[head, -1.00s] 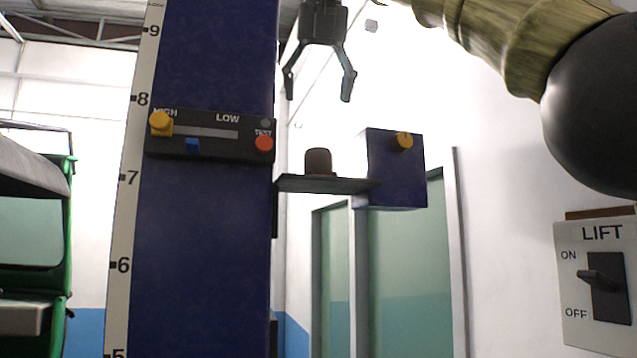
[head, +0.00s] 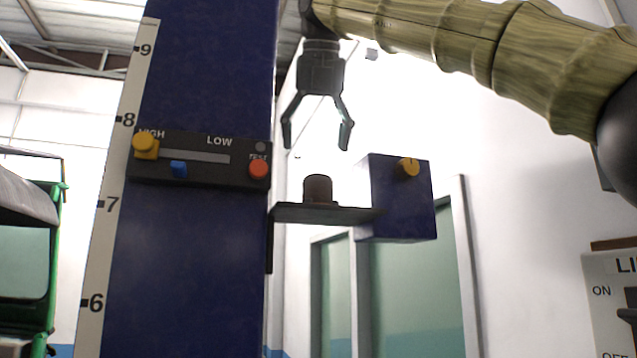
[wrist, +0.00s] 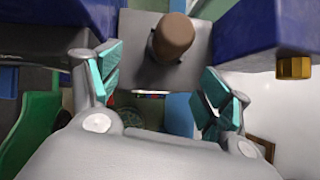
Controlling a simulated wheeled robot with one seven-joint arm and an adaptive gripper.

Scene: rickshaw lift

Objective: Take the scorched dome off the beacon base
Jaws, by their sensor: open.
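The scorched dome (head: 318,188) is a small dark brown rounded cap. It sits upright on a thin grey shelf (head: 345,214) beside the blue column; the beacon base under it is hard to make out. In the wrist view the dome (wrist: 174,36) shows at the top centre, on the grey shelf plate (wrist: 140,60). My gripper (head: 317,140) is open and empty, pointing down above the dome with a clear gap. In the wrist view my gripper's teal finger pads (wrist: 163,90) are spread wide, with the dome beyond them.
The blue column (head: 200,260) with a scale and a slider panel (head: 200,159) stands left of the shelf. A blue box (head: 398,210) with a yellow knob (head: 408,167) stands close on the right. A lift switch (head: 612,300) is on the right wall. A green rickshaw (head: 30,250) is at left.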

